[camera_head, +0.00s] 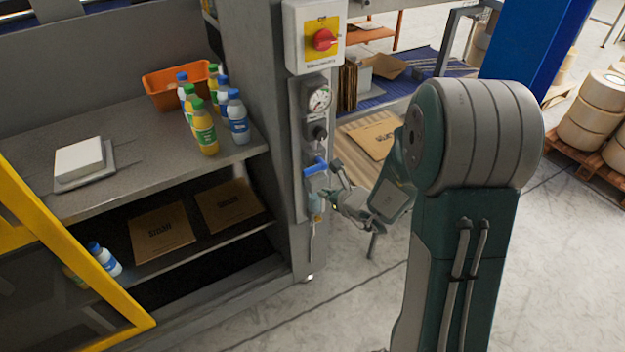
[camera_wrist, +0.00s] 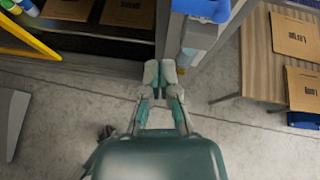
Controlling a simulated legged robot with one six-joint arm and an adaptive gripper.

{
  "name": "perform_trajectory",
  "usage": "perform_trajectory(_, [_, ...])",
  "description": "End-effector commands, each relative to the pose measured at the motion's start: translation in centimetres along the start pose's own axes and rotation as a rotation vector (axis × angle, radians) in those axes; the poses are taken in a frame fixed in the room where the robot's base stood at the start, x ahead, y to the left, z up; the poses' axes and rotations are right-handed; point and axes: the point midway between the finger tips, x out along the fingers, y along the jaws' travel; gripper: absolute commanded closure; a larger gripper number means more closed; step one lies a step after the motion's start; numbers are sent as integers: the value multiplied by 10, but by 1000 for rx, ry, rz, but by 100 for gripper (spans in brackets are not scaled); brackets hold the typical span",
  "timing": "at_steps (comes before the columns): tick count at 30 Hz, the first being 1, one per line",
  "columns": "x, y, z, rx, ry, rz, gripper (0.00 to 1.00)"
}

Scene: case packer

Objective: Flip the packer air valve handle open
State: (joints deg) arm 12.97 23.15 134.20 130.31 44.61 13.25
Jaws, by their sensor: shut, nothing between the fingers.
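The blue valve handle (camera_head: 315,168) is on the front of the grey machine post, below the gauge and a black knob, and looks roughly crosswise. In the wrist view a blue part that looks like the handle (camera_wrist: 205,9) is cut off by the top edge. My gripper (camera_head: 325,194) is just below and to the right of the handle in the head view. The wrist view shows its fingers (camera_wrist: 160,72) together and empty. I cannot tell whether a finger touches the handle or the parts below it.
A pale blue bowl (camera_head: 315,207) hangs below the handle, close to my fingers. A red rotary switch (camera_head: 324,39) and a round gauge (camera_head: 319,98) are above. Shelves with bottles (camera_head: 205,130) stand left, behind a yellow-framed door (camera_head: 70,270).

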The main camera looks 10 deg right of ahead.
Motion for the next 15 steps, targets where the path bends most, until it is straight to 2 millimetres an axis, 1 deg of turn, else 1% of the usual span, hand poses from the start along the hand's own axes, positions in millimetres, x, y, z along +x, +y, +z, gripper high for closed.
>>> perform_trajectory(1, [4,-7,-11,52,13,-28,100])
perform_trajectory(3, [8,-14,-21,108,25,-62,100])
perform_trajectory(6, [10,-20,-30,156,34,-92,100])
perform_trajectory(15, [10,-22,-32,170,35,-102,100])
